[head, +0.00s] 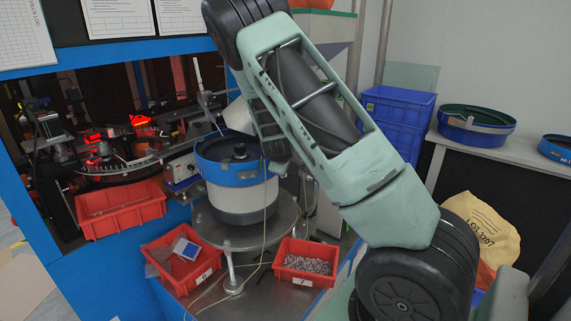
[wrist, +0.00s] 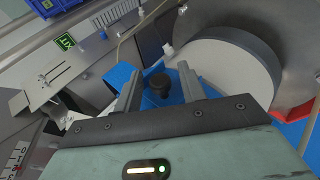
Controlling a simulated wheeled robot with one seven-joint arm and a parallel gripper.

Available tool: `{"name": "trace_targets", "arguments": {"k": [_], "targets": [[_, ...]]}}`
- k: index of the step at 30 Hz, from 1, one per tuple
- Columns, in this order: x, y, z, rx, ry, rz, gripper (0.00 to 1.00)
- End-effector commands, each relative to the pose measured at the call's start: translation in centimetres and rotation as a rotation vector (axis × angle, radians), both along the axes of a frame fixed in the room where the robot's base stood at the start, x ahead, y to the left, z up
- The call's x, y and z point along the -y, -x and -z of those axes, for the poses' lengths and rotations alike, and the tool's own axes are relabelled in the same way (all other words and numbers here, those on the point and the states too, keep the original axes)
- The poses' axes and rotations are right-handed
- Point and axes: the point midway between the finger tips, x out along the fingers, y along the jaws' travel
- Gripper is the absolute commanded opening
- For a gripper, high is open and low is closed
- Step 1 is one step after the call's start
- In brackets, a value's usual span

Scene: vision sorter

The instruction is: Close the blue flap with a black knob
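In the wrist view, a blue flap (wrist: 172,97) carries a black knob (wrist: 157,83). The knob stands between the two grey fingers of my gripper (wrist: 160,70), with a visible gap on each side. The fingers are apart and hold nothing. My gripper is mostly hidden behind my arm there. How far the flap is open cannot be told.
Red bins (head: 120,208) sit left of the feeder, and a red bin of small parts (head: 306,282) sits in front. A round metal table (head: 265,235) bears the feeder. Blue crates (head: 397,105) and a bench with blue bowls (head: 476,135) stand at the right. A thin cable hangs near the feeder.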

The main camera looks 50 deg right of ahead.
Motion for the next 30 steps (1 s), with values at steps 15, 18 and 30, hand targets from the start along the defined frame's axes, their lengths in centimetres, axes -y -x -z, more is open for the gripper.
{"name": "trace_targets", "arguments": {"k": [15,18,30], "targets": [[-3.8,2.3,-4.0,0.002,-0.001,-0.004,0.4],[-4.7,2.9,-5.1,0.001,0.001,-0.003,0.4],[-8.2,5.1,-9.1,0.0,0.001,-0.005,0.4]]}}
